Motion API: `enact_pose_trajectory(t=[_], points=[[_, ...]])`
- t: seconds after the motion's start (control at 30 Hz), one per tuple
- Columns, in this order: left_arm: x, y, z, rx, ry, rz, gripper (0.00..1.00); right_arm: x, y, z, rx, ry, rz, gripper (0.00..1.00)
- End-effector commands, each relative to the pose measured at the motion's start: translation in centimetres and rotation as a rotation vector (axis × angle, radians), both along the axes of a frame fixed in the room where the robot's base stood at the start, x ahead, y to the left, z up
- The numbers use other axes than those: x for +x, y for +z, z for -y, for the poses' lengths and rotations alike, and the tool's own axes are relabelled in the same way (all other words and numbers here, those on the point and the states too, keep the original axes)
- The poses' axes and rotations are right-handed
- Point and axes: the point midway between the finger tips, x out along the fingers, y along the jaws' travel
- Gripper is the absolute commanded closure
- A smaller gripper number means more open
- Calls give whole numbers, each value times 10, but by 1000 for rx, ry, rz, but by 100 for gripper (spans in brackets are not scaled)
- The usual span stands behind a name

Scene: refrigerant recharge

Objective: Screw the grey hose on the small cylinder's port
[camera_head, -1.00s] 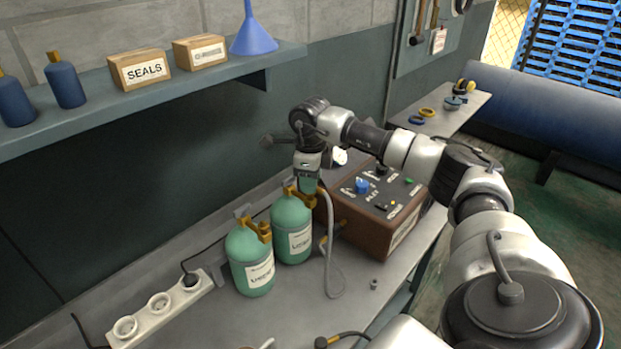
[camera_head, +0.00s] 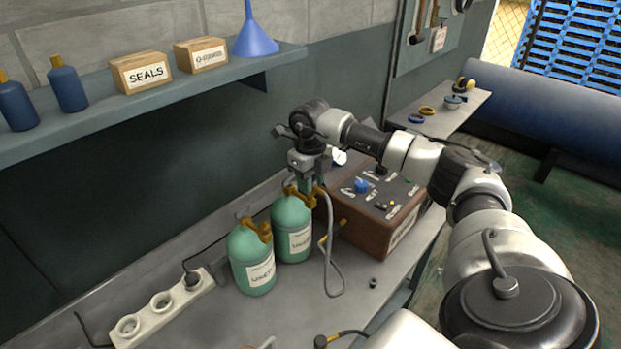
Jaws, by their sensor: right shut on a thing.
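Two green cylinders with brass valves stand side by side on the bench: a left one (camera_head: 252,262) and a right one (camera_head: 293,232). Which one is the small cylinder I cannot tell for sure. The grey hose (camera_head: 329,268) hangs in a loop from my right gripper to the side of the brown box. My right gripper (camera_head: 303,186) points down at the right cylinder's brass valve, shut on the grey hose's upper end. The hose end and the port are mostly hidden by the gripper, so whether they are joined cannot be seen. My left gripper is not in view.
The brown control box (camera_head: 372,228) stands right of the cylinders. A power strip (camera_head: 160,305) lies left of them. A small dark cap (camera_head: 374,282) lies on the bench front. A shelf (camera_head: 150,95) with bottles, boxes and a blue funnel (camera_head: 254,38) runs above.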

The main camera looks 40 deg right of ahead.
Motion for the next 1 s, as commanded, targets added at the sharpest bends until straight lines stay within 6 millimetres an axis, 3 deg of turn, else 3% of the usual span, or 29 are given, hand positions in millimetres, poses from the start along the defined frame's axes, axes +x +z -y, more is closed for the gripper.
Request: enact_pose_trajectory(t=[0.13, 0.43, 0.7, 0.73, 0.9, 1.0], points=[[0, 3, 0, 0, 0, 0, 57, 0, -1, 0, 0, -89, -3, 91], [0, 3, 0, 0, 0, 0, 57, -1, -1, 0, 0, -109, -3, 91], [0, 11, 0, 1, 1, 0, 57, -1, -1, -1, 1, -368, -4, 91], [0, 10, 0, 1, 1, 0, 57, -1, -2, -1, 1, -378, -4, 67], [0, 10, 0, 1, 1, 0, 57, 0, -2, -1, 1, -372, -3, 41], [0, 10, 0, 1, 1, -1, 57, 0, -2, -1, 0, -371, -2, 39]])
